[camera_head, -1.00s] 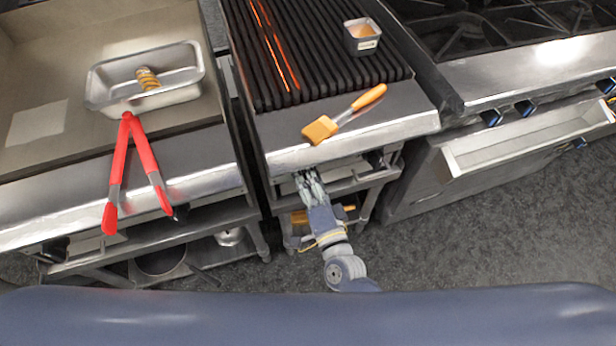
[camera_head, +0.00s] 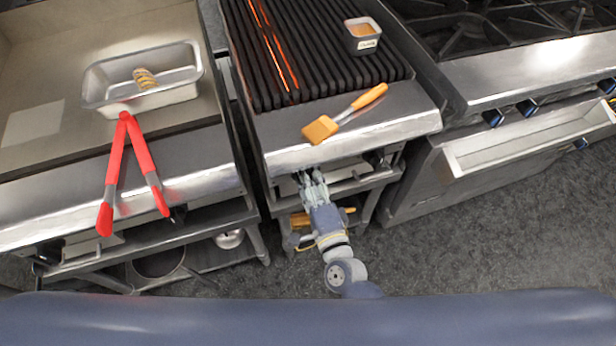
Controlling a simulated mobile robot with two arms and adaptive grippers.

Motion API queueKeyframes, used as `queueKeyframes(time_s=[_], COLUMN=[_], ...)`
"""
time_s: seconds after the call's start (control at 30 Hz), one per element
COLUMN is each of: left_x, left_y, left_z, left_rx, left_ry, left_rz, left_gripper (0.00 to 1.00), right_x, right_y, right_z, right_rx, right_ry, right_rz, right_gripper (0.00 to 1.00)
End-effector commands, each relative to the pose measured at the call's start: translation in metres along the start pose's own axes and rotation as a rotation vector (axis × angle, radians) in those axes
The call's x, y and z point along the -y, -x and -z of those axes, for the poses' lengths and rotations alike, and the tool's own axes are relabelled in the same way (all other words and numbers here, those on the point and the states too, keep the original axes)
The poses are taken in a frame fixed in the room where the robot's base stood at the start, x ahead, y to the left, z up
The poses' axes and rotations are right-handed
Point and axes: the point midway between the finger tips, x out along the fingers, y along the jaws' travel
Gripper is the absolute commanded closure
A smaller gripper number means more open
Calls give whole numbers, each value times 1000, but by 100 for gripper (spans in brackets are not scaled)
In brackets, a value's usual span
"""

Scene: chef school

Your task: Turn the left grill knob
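The grill (camera_head: 340,135) stands in the middle of the view, with black grates and a steel front ledge. A dark knob (camera_head: 375,158) shows on the right of its front panel, under the ledge. The left grill knob cannot be made out; my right gripper and the ledge cover that area. My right gripper (camera_head: 311,177) comes up from below, its fingertips at the left part of the front panel, just under the ledge. Whether its fingers are closed on the knob or apart around it cannot be told. My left gripper is not in view.
An orange brush (camera_head: 322,128) lies on the grill ledge. A small sauce container (camera_head: 362,45) sits on the grates, two of which glow red. Red tongs (camera_head: 115,165) overhang the griddle edge beside a metal pan (camera_head: 150,97). A stove (camera_head: 530,68) stands at right.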

Motion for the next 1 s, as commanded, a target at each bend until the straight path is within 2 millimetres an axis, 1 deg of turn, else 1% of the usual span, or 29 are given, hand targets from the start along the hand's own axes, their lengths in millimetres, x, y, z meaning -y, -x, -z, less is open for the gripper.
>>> queueKeyframes(time_s=[0.13,0.17,0.2,0.23,0.27,0.57,0.67,0.77,0.87,1.0], left_x=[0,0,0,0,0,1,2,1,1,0], left_y=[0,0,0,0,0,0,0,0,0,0], left_z=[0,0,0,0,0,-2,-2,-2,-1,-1], left_rx=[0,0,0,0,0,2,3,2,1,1], left_ry=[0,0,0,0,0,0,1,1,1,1], left_rz=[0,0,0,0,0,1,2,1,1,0], left_gripper=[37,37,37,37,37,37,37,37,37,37], right_x=[1,1,1,0,0,0,-1,-1,-1,-1], right_y=[0,0,0,0,0,0,5,17,37,68], right_z=[1,1,1,1,1,0,0,0,0,0], right_rx=[-3,-3,-3,-2,-2,-1,0,1,0,1], right_ry=[-1,-1,-1,-1,-1,0,1,1,1,1], right_rz=[2,2,1,1,1,0,-1,-3,-3,-4], right_gripper=[74,48,39,33,30,30,30,30,30,30])
